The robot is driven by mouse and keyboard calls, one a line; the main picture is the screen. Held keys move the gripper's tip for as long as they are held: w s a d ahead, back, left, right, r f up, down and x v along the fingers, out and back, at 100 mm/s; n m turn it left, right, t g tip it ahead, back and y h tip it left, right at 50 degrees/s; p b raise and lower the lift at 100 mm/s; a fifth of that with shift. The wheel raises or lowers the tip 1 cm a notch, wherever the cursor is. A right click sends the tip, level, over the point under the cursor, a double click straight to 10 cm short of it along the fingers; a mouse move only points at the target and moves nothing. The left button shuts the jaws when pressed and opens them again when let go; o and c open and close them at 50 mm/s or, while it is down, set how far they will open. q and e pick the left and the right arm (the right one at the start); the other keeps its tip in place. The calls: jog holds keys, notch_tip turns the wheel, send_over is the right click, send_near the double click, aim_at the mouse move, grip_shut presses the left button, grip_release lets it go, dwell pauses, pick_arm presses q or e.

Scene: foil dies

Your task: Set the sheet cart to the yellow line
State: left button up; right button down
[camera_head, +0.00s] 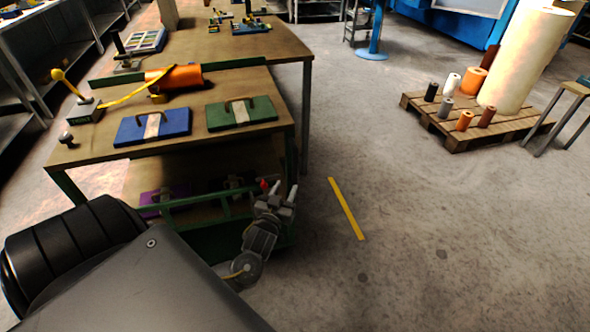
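The sheet cart appears to be the green-framed, wood-topped unit (100,152) at left. A blue plate (178,122) and a green plate (256,112), both with handles, lie on its top. A purple piece (150,202) sits on its lower level. The yellow line (346,208) lies on the floor right of the cart, apart from it. My arm hides the cart's near lower part. My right gripper is not visible.
An orange roll (175,77) lies at the back of the cart top. A longer wooden table (270,40) stands behind. A pallet (480,130) with several rolls stands at right, near a blue post (375,30). The floor around the yellow line is clear.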

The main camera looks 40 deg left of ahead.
aim_at(294, 169)
pick_arm(q)
jog(key=x, duration=1.1)
jog(key=shift+s, duration=0.1)
grip_shut()
